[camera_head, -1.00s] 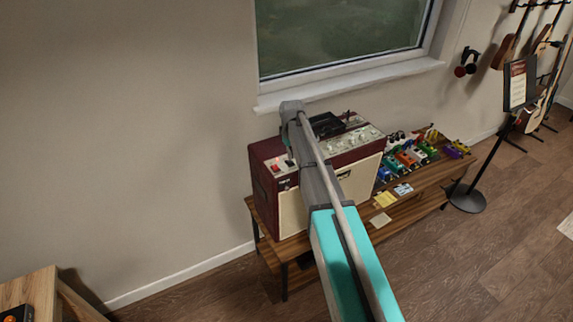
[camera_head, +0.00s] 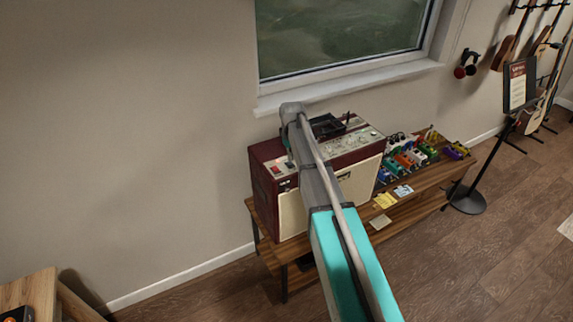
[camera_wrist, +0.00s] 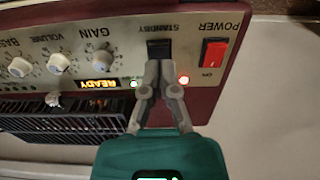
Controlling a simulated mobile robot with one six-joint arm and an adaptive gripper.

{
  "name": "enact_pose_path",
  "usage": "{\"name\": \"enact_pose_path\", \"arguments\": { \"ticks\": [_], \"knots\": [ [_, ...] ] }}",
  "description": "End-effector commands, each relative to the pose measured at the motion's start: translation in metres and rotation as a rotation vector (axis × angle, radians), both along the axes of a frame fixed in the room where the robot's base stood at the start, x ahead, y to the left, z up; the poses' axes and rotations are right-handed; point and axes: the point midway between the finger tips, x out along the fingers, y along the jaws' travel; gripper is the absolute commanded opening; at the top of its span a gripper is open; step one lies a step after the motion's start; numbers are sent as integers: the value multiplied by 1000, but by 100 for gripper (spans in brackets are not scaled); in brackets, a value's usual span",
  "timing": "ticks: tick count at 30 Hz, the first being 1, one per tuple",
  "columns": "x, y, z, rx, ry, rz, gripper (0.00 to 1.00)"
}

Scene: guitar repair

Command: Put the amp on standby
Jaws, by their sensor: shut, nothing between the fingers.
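The dark red amp (camera_head: 264,190) with a cream front stands on a wooden bench. The wrist view shows its control panel (camera_wrist: 120,28) upside down. The black STANDBY switch (camera_wrist: 159,48) sits beside the red POWER switch (camera_wrist: 213,52), which is marked ON. My gripper (camera_wrist: 161,66) is shut and empty. Its fingertips are at the near edge of the STANDBY switch; I cannot tell whether they touch it. A small green light (camera_wrist: 134,84) and a red light (camera_wrist: 184,79) show either side of the fingers. An orange display (camera_wrist: 98,84) reads READY.
Gain and volume knobs (camera_wrist: 102,61) line the panel beside the switches. A black vent grille (camera_wrist: 60,122) lies below them in the wrist view. Several pedals (camera_head: 410,156) stand on the bench (camera_head: 400,208) to the right. The window sill (camera_head: 350,82) is behind the amp.

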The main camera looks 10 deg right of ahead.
Motion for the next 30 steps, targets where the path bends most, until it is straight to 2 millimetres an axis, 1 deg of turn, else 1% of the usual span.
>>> {"name": "enact_pose_path", "arguments": {
  "ticks": [11, 30],
  "knots": [
    [0, 0, 0, 0, 0, 0, 0],
    [0, 0, -7, 0, 0, 0, 0]
  ]
}}
